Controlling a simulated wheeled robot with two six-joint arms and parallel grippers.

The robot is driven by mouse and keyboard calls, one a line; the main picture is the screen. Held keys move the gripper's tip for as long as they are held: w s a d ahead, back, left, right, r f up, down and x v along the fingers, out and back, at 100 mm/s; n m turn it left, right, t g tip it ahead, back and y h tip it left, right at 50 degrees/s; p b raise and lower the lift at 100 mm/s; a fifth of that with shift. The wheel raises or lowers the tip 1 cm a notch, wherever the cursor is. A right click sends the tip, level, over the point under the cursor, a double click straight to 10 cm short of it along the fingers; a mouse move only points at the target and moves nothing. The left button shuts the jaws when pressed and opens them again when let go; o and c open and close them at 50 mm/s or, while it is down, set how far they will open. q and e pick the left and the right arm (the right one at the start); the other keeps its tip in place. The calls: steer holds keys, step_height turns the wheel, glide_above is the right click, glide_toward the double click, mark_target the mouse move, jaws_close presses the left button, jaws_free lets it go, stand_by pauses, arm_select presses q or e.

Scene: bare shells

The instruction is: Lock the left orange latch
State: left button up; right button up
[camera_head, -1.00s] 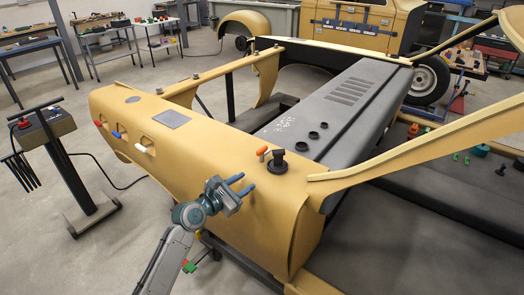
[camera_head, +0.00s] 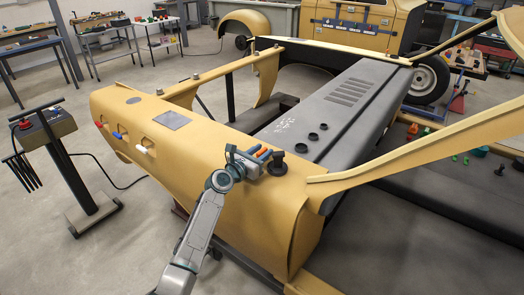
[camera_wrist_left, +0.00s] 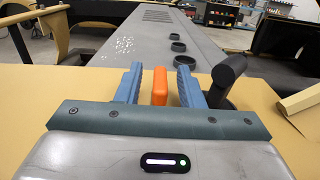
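The orange latch (camera_head: 263,151) stands on the tan body panel (camera_head: 230,190), beside a black knob (camera_head: 277,164). My left gripper (camera_head: 262,153) is at the latch, with one blue finger on each side of it. In the left wrist view the upright orange latch (camera_wrist_left: 160,86) shows between the two spread fingers (camera_wrist_left: 158,84), with a narrow gap on either side. The latch's lower end is hidden behind the gripper body. The black knob (camera_wrist_left: 228,76) stands just right of the right finger in that view. My right gripper is not in view.
A dark grey panel (camera_head: 350,105) with several black rings lies behind the latch. A tan curved bar (camera_head: 420,150) rises to the right. Red, blue and white handles sit on the front panel at left. A control stand (camera_head: 70,165) stands on the floor at far left.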

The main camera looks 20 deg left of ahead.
arm_select(q)
steer(key=shift+w+d, duration=0.15)
steer(key=shift+w, duration=0.1)
jaws_close()
steer(key=shift+f+h+b, duration=0.1)
steer(key=shift+h+b, duration=0.2)
steer(key=shift+b, duration=0.25)
steer(key=m+g+h+b, duration=0.8)
steer(key=b, duration=0.2)
steer(key=shift+h, duration=0.3)
steer(key=m+g+h+b, duration=0.1)
steer(key=m+g+b, duration=0.1)
steer(key=g, duration=0.2)
steer(key=shift+m+b, duration=0.4)
steer(key=shift+m+g+h+b, duration=0.4)
steer(key=shift+m+g+b, duration=0.15)
steer(key=shift+g, duration=0.45)
